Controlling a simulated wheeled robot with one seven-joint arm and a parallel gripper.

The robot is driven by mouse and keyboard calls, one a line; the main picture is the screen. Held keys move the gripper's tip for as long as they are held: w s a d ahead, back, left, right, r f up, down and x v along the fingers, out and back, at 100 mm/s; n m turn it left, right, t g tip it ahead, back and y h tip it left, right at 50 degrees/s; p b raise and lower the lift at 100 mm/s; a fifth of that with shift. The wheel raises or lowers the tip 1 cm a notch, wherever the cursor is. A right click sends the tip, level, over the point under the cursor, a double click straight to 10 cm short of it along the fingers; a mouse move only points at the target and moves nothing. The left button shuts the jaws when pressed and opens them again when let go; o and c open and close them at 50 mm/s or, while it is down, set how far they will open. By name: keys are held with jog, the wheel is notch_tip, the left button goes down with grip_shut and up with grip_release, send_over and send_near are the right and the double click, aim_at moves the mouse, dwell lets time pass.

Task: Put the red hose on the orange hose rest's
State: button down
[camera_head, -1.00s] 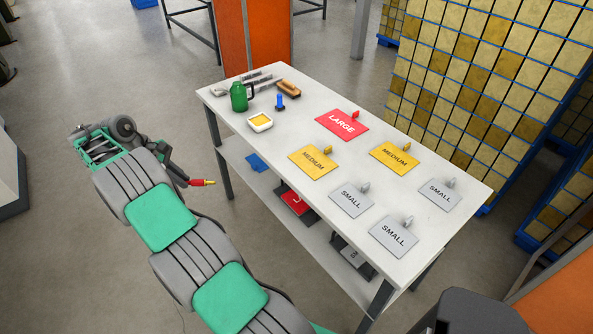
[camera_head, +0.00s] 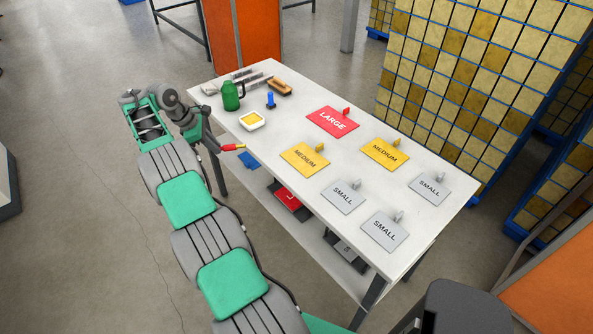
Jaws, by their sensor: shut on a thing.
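My gripper (camera_head: 213,141) is at the table's left edge, shut on a slim red thing with a yellow tip, which I take for the red hose (camera_head: 228,148). The tip points right, at the edge of the table top. Only this short end shows; the rest of the hose is hidden or out of view. I cannot make out an orange hose rest. A tall orange panel (camera_head: 257,35) stands behind the table, and another orange surface (camera_head: 553,285) shows at the lower right.
The white table (camera_head: 290,200) bears a green can (camera_head: 231,96), a white dish (camera_head: 251,121), a blue stamp (camera_head: 270,101), a brush (camera_head: 280,87) and several red, yellow and grey labelled plates.

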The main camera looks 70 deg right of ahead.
jog(key=s+d+r+p, duration=0.2)
jog(key=s+d+r, duration=0.1)
jog(key=s+d, duration=0.5)
jog(key=shift+n, duration=0.4)
jog(key=s+f+b, duration=0.3)
jog(key=s, duration=0.1)
jog(key=s+d+f+b, duration=0.1)
jog(key=s+f+b, duration=0.1)
jog(key=s+f, duration=0.1)
jog(key=s+f+b, duration=0.2)
jog(key=s+b, duration=0.1)
jog(key=s, duration=0.1)
jog(key=shift+s+d+f+b, duration=0.2)
jog(key=shift+s+f+b, duration=0.15)
jog(key=shift+f, duration=0.05)
jog(key=shift+s+f, duration=0.25)
jog(key=shift+f, duration=0.05)
jog(key=f, duration=0.1)
jog(key=f+p, duration=0.1)
jog(key=f, duration=0.1)
jog(key=shift+s+f, duration=0.25)
jog(key=shift+s, duration=0.15)
jog(key=shift+f, duration=0.7)
jog(key=c, duration=1.5)
grip_release()
jog(key=shift+o, duration=0.2)
